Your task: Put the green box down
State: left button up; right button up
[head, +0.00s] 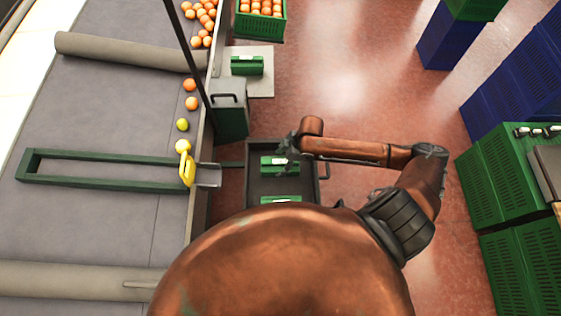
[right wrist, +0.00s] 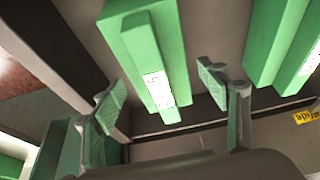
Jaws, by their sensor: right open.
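A green box (head: 268,163) with a white label lies in a dark tray (head: 257,187). A second green box (head: 281,199) lies in the same tray, partly hidden by my body. My right gripper (head: 288,160) is over the first box and covers its right part. In the right wrist view, my right gripper (right wrist: 161,79) is open, and a green box (right wrist: 148,45) shows between and beyond its fingers, seemingly not clamped. Another green box (right wrist: 273,45) is to the right. My left gripper does not show.
A third green box (head: 247,66) sits on a light plate (head: 263,85) behind the tray. A grey-green bin (head: 229,112) stands between them. Green crates (head: 490,185) stand at right; the red floor between is clear.

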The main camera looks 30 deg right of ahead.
jog(key=p+v, duration=0.2)
jog(key=v, duration=1)
jog(key=shift+r, duration=0.1)
